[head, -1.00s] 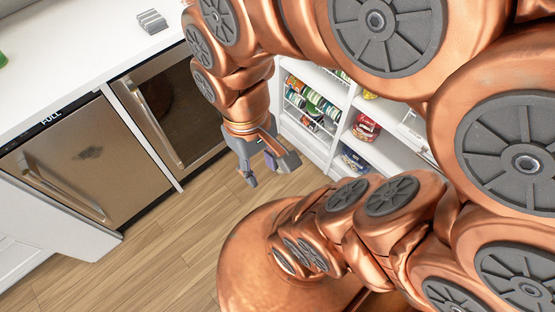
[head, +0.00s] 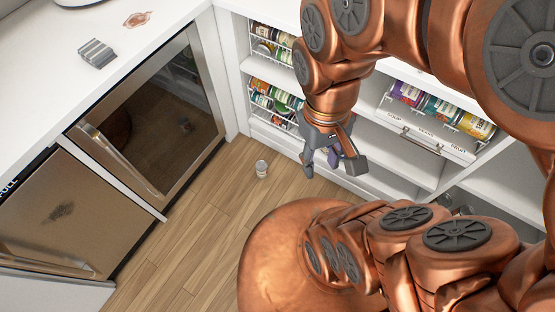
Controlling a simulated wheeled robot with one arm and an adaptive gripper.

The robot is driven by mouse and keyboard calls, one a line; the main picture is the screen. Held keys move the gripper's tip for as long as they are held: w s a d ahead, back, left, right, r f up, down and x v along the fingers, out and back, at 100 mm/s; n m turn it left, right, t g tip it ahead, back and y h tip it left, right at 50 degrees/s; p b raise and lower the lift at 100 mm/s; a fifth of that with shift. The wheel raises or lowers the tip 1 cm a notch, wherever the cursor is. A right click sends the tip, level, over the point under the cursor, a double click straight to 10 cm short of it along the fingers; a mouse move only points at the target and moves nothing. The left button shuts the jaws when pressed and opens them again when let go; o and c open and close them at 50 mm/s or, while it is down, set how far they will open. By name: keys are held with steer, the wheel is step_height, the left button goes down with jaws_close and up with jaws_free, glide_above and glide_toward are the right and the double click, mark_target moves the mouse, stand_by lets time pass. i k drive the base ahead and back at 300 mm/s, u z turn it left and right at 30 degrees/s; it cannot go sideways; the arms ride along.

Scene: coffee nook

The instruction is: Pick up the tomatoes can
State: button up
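More cans with coloured labels lie in the upper wire rack (head: 268,50) and lower wire rack (head: 270,100) of the white shelf. I cannot tell which can is the tomatoes can. My gripper (head: 332,169) points down in front of the shelf, with its fingers apart. No held object shows between them. My arm hides part of the shelf.
A drawer with soup, beans and fruit labels (head: 428,138) holds cans at the right. A glass-door fridge (head: 150,120) and a steel appliance (head: 60,215) stand under the white counter (head: 160,50) at the left. The floor (head: 205,205) between is mostly clear.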

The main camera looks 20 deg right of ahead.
mark_target(261, 165)
steer(key=u, duration=2.8)
steer(key=k, duration=0.8)
steer(key=z, duration=0.5)
